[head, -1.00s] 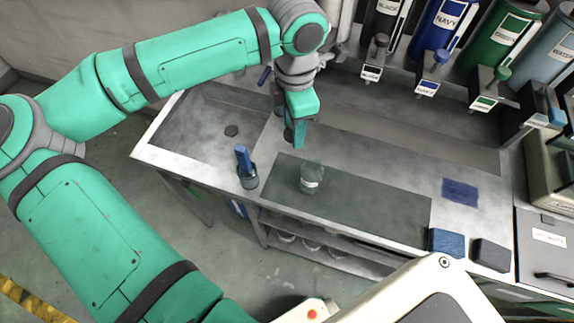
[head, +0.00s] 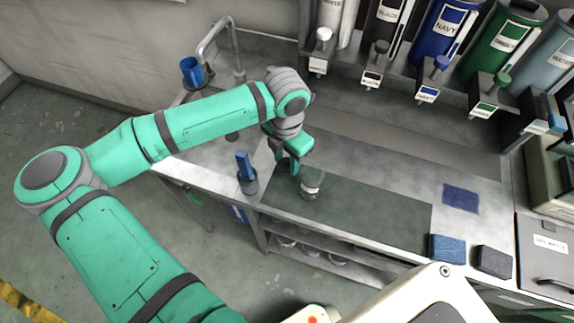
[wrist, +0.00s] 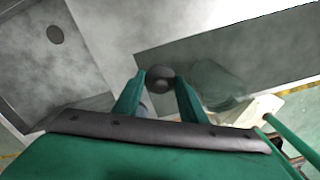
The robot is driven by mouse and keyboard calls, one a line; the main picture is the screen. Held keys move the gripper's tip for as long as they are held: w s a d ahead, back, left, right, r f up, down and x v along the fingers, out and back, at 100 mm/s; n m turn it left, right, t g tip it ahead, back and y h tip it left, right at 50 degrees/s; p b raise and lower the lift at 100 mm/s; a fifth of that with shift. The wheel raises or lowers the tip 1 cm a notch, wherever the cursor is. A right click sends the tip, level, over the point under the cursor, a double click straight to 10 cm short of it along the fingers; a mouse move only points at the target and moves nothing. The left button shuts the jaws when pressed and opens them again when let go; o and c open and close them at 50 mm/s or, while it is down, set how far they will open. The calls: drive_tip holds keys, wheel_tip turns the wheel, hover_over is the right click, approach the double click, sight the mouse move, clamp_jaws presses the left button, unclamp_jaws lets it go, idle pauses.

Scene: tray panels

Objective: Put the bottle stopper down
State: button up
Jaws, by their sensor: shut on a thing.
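My gripper (head: 292,170) is low over the counter, beside the left of the glass bottle. In the wrist view its two green fingers (wrist: 160,84) are shut on a dark round stopper (wrist: 159,74). The stopper is hard to make out in the head view. The bottle (head: 311,186), clear with a pale label, stands upright on the dark green mat (head: 375,218). It also shows in the wrist view (wrist: 213,83), just right of the fingers. I cannot tell whether the stopper touches the surface.
A holder with a blue-handled tool (head: 247,176) stands close to the left of the gripper. A blue cup (head: 191,70) and a tap (head: 217,40) are at the back left. Blue (head: 446,247) and dark (head: 492,259) sponges lie at the right. The mat's right part is clear.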

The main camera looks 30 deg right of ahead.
sight(286, 166)
drive_tip(key=shift+f, duration=1.7)
drive_tip(key=o, duration=1)
drive_tip(key=shift+f, duration=0.1)
wheel_tip(286, 166, up, 12)
drive_tip(key=shift+r, duration=0.15)
